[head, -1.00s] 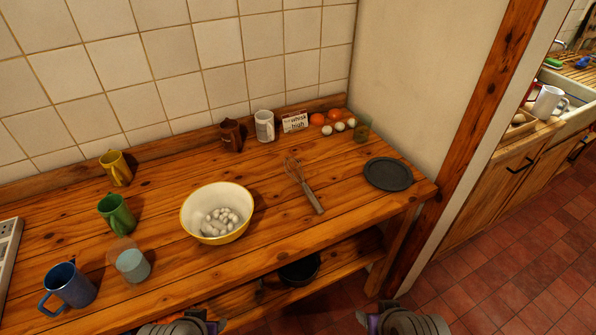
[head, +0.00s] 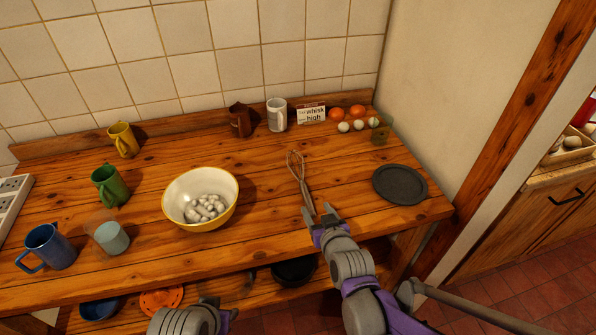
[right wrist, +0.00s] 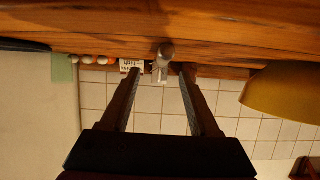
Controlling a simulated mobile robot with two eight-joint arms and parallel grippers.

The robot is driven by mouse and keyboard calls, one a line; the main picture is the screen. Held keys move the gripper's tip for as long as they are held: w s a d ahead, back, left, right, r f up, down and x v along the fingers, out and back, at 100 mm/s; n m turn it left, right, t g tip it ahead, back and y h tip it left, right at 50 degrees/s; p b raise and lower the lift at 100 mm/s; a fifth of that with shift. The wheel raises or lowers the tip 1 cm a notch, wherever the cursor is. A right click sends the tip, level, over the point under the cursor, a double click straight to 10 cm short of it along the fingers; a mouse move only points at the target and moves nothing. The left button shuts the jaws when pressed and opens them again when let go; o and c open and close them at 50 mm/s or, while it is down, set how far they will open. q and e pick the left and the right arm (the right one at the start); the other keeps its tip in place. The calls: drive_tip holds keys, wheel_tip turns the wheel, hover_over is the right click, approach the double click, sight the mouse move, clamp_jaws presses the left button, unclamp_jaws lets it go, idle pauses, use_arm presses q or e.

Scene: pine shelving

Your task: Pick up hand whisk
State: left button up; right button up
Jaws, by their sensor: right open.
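The hand whisk (head: 301,176) lies on the wooden worktop, its wire loops toward the wall and its handle toward the front edge. My right gripper (head: 319,215) is open at the handle's near end. In the right wrist view, the butt of the whisk handle (right wrist: 166,50) shows between the spread fingertips (right wrist: 160,74), with a visible gap on each side. I cannot tell whether the handle is fully within the jaws. My left gripper (head: 222,307) is low at the bottom edge, away from the whisk; its jaws are unclear.
A cream bowl (head: 173,205) of pale pieces stands left of the whisk, a dark plate (head: 400,184) right. Several mugs stand at left. A small sign (head: 312,114), white mug (head: 276,115), brown jug (head: 240,121) and eggs (head: 358,111) line the back. A pan (head: 294,270) sits on the lower shelf.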

sight(309, 202)
drive_tip(key=shift+a+x, duration=0.15)
drive_tip(key=shift+x, duration=1.5)
drive_tip(key=shift+a+x, duration=0.1)
drive_tip(key=shift+x, duration=1.55)
drive_tip(key=shift+s+f, duration=0.1)
drive_tip(key=shift+s, duration=0.05)
drive_tip(key=shift+c, duration=0.2)
clamp_jaws()
